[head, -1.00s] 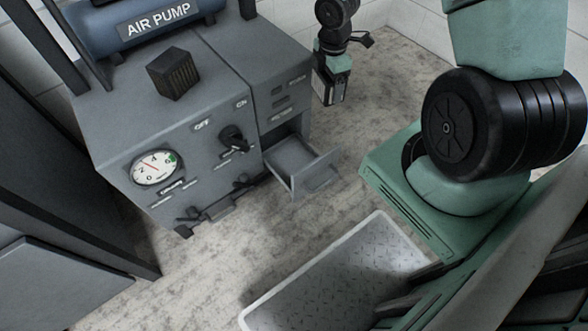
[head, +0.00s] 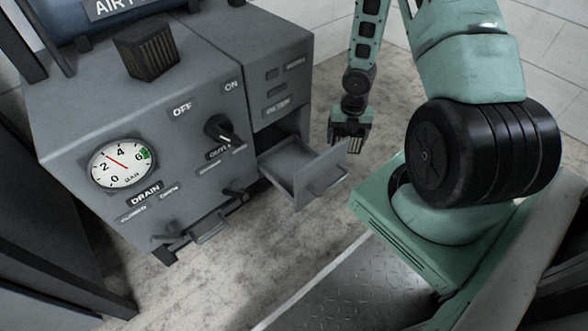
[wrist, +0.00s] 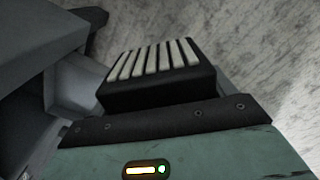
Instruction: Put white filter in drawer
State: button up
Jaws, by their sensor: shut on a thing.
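My gripper (head: 350,122) hangs just right of and behind the open drawer, fingers down. It is shut on the white filter (head: 345,143), a black block with white pleats. The wrist view shows the filter (wrist: 158,62) clearly, pleats facing the camera, held at the dark jaw edge. The drawer (head: 325,178) is pulled out of the grey cabinet, and its visible inside is empty. In the wrist view, a grey drawer part (wrist: 75,85) lies left of and below the filter.
A dark filter with brownish pleats (head: 150,52) stands on top of the grey cabinet (head: 200,75). The cabinet front bears a gauge (head: 122,165), a black knob (head: 220,130) and small levers. Concrete floor is free right of the drawer.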

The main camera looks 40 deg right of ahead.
jog(key=w+a+b, duration=0.1)
jog(key=a+b, duration=0.1)
jog(key=a, duration=0.3)
jog(key=w+a+b, duration=0.2)
jog(key=a, duration=0.3)
jog(key=w+a+b, duration=0.2)
jog(key=a, duration=0.2)
jog(key=shift+a, duration=0.4)
jog(key=shift+w+a+f+b, duration=0.15)
jog(key=shift+a+b, duration=0.2)
jog(key=shift+a, duration=0.2)
jog(key=f+b, duration=0.3)
jog(key=shift+d+f, duration=0.1)
jog(key=shift+d, duration=0.1)
jog(key=shift+f, duration=0.15)
jog(key=o, duration=1)
jog(key=shift+c, duration=0.2)
